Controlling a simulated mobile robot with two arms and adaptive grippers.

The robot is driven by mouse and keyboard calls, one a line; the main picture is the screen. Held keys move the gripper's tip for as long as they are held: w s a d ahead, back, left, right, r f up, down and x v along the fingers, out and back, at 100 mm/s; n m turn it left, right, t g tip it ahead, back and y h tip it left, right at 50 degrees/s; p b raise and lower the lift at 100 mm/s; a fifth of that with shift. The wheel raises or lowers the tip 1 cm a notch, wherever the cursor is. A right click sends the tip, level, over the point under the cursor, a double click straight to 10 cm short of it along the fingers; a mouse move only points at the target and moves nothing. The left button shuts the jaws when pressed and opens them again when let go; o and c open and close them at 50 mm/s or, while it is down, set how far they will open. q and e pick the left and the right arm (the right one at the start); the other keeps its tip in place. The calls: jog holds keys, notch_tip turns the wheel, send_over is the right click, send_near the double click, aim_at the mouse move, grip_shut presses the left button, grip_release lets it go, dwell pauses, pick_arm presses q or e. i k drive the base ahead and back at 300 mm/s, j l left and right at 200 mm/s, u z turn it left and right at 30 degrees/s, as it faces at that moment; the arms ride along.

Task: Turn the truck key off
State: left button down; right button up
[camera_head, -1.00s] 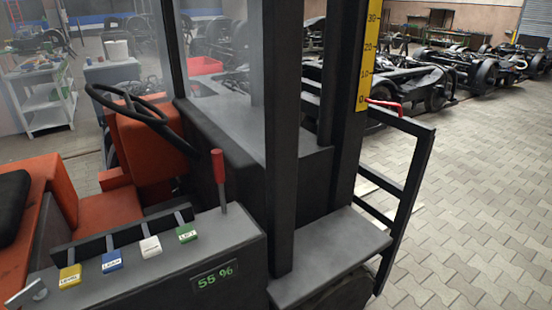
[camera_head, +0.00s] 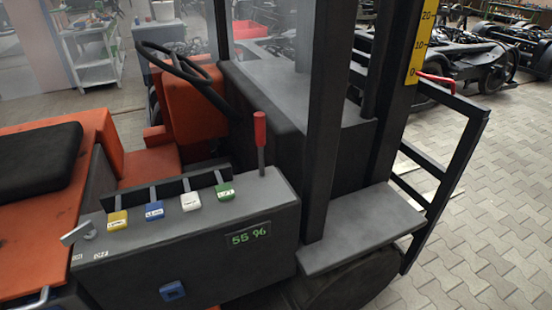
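The truck key (camera_head: 79,233) is a grey metal lever at the left end of the truck's dark control panel (camera_head: 185,255). Small labels sit on the panel below it; one looks like "OFF", the other is too small to read surely. The key's handle points up and to the right. The orange and black truck (camera_head: 150,165) fills the left and middle of the head view. The lit display (camera_head: 249,235) on the panel reads 55 %. Neither of my grippers is in view.
Yellow (camera_head: 117,220), blue (camera_head: 154,211), white (camera_head: 190,202) and green (camera_head: 225,192) levers line the panel right of the key. A red-handled lever (camera_head: 260,130) stands behind. The black mast and side frame rise at right. Paved floor (camera_head: 485,200) is clear at right.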

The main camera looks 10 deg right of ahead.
aim_at(86, 230)
jog(key=k+u, duration=0.1)
jog(key=u, duration=0.25)
jog(key=j+u, duration=0.1)
jog(key=u, duration=0.25)
jog(key=k+j+u, duration=0.1)
jog(key=u, duration=0.2)
